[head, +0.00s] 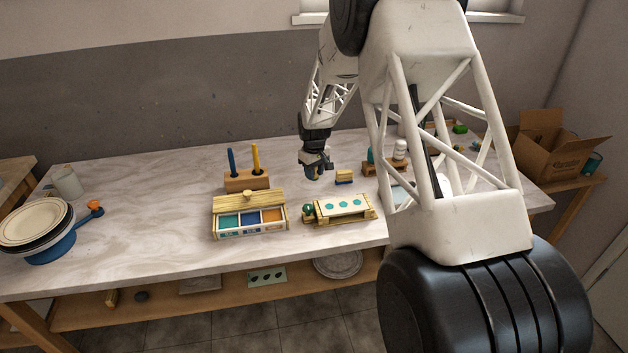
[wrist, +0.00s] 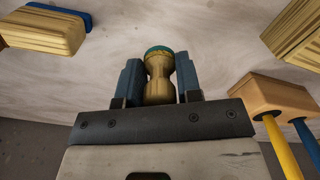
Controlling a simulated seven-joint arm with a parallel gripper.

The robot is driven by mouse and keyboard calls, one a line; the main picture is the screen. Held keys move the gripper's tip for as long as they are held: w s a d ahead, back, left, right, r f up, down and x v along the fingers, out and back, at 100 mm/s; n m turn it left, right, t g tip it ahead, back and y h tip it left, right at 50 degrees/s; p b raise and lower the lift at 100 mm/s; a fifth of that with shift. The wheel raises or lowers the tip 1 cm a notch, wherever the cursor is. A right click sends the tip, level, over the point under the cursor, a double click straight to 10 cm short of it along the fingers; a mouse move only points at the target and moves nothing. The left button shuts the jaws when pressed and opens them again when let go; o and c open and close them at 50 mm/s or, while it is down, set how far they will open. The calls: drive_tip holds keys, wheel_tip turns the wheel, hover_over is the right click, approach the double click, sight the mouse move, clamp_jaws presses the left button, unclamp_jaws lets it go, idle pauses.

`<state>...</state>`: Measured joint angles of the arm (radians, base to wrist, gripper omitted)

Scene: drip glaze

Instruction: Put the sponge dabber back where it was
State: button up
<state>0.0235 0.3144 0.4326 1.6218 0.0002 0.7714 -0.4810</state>
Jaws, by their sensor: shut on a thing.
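The sponge dabber (wrist: 160,78) is a waisted wooden handle with a teal sponge end. It sits between the two blue fingers of my gripper (wrist: 159,82), which is shut on it. In the head view my gripper (head: 317,168) is over the back middle of the table, and I cannot make out the dabber there. In the wrist view the sponge end points away from the gripper toward the marble tabletop. I cannot tell whether it touches the top.
A wooden block with a blue base (head: 343,177) stands right of my gripper. A brush holder (head: 246,181) and a three-colour glaze box (head: 248,219) are left. A wooden stand with teal dots (head: 338,208) is in front. The tabletop between is bare.

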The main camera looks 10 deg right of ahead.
drive_tip(key=shift+f, duration=1.75)
drive_tip(key=shift+f, duration=0.15)
drive_tip(key=o, duration=1)
wheel_tip(320, 180, up, 12)
drive_tip(key=shift+r, duration=0.2)
